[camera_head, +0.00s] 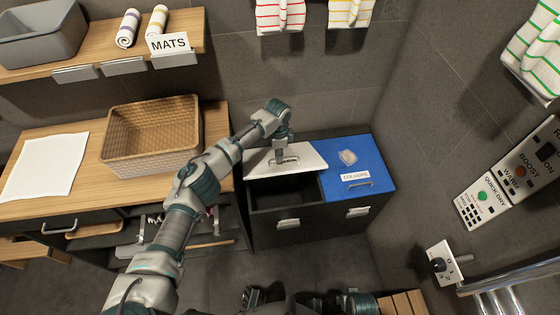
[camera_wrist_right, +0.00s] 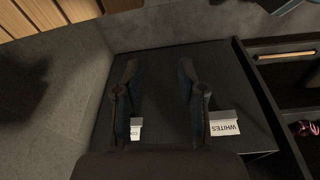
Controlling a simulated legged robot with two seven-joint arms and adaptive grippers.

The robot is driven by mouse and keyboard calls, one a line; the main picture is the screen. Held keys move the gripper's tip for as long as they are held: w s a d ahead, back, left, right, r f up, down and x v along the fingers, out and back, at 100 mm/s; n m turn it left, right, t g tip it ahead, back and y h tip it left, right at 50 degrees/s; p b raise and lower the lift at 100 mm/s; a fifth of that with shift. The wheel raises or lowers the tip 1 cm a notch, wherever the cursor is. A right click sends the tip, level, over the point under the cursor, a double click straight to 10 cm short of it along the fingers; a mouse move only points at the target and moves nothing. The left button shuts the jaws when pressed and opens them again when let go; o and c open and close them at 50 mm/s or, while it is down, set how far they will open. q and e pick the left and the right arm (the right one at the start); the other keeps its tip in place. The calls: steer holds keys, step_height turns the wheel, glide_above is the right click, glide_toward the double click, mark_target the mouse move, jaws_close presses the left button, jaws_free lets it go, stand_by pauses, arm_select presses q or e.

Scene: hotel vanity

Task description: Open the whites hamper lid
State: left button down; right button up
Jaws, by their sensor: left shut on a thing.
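The white lid (camera_head: 312,161) of the whites hamper (camera_head: 275,239) is tilted up at its front, and a dark opening shows below it. My left gripper (camera_head: 286,160) is shut on the lid's handle, which it partly hides. In the right wrist view the hamper's dark front shows with its WHITES label (camera_wrist_right: 224,128), upside down. My right gripper (camera_wrist_right: 158,66) is open, its two fingers apart and empty in front of that dark face. How near the fingertips are to it I cannot tell.
The blue COLOURS lid (camera_head: 372,164) lies shut beside the white one, with a pale item (camera_head: 348,157) on it. A wicker basket (camera_head: 152,136) and a white cloth (camera_head: 45,166) sit on the wooden counter at left. A control panel (camera_head: 510,170) is on the right wall.

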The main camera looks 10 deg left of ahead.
steer(key=shift+r, duration=0.1)
steer(key=shift+c, duration=1.4)
steer(key=shift+w+a+r+n, duration=0.1)
steer(key=shift+w+a+n, duration=0.15)
steer(key=shift+w, duration=0.2)
steer(key=c, duration=0.4)
steer(key=w+a+r+n+t, duration=0.1)
steer(key=w+n, duration=0.1)
steer(key=w, duration=0.1)
steer(key=w+a+r+n, duration=0.1)
steer(key=w+a+n, duration=0.1)
steer(key=w, duration=0.1)
steer(key=w+a+r+n+t, duration=0.1)
steer(key=w+a+r+n, duration=0.1)
steer(key=w+n, duration=0.1)
steer(key=shift+w+t+y, duration=0.15)
steer(key=shift+t+y, duration=0.15)
jaws_close()
steer(key=n+t+y, duration=0.3)
steer(key=n+t, duration=0.5)
steer(key=n, duration=2.2)
glide_toward(290, 169)
steer(key=x, duration=0.3)
steer(key=r+x, duration=0.1)
steer(key=x, duration=0.5)
steer(key=shift+w+a+r, duration=0.15)
steer(key=shift+w+r, duration=0.1)
steer(key=shift+w, duration=0.2)
